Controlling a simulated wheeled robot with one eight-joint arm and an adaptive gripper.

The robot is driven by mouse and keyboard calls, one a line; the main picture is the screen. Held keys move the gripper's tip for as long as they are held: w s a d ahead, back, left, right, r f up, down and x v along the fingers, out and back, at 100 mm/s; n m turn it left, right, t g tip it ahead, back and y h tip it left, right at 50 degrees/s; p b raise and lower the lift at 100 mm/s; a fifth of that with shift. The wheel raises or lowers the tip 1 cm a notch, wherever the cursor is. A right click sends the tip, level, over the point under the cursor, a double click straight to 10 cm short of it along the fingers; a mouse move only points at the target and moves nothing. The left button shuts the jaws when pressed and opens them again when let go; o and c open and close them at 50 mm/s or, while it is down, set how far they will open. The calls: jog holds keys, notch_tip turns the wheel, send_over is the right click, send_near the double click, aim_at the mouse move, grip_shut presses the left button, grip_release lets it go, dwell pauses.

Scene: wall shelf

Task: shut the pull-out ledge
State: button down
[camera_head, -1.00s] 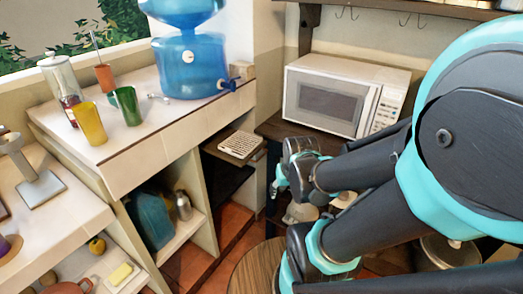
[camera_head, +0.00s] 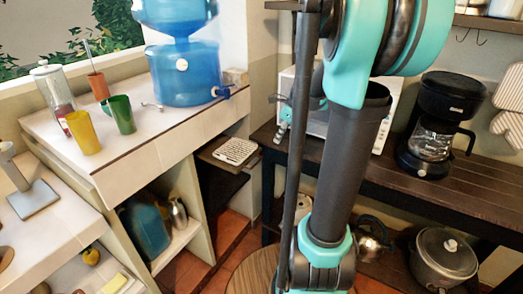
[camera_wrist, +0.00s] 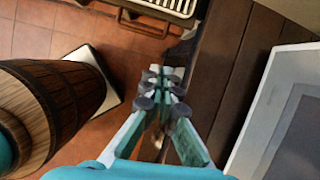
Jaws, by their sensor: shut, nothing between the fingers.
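The pull-out ledge (camera_head: 214,153) is a thin brown board sticking out from the opening under the white counter. A pale gridded item (camera_head: 235,151) lies on it. In the wrist view, the ledge's front edge and bar handle (camera_wrist: 143,24) show at the top, beyond my fingertips. My gripper (camera_wrist: 165,78) is shut and empty, its fingers pointing toward the ledge but apart from it. In the head view, my gripper (camera_head: 281,131) is partly hidden behind my arm, in front of the microwave and to the right of the ledge.
A dark wooden table (camera_head: 445,178) holds the microwave (camera_head: 318,122) and a coffee maker (camera_head: 438,125). A round wooden barrel-like stool (camera_wrist: 65,95) stands left of my gripper in the wrist view. Tiled floor shows between it and the table. A water dispenser (camera_head: 185,75) stands on the counter.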

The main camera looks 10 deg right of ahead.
aim_at(243, 144)
jog(key=shift+m, duration=0.4)
jog(key=shift+w+a+f, duration=0.9)
jog(key=shift+w+f, duration=0.05)
jog(key=shift+f, duration=0.55)
jog(key=shift+w+a+f, duration=0.85)
jog(key=shift+w+f, duration=0.15)
jog(key=shift+f, duration=0.5)
jog(key=shift+w+a+f, duration=0.9)
jog(key=shift+w+f, duration=0.05)
jog(key=shift+f, duration=0.55)
jog(key=w+a, duration=0.6)
jog(key=shift+w+a, duration=0.1)
jog(key=shift+a, duration=0.15)
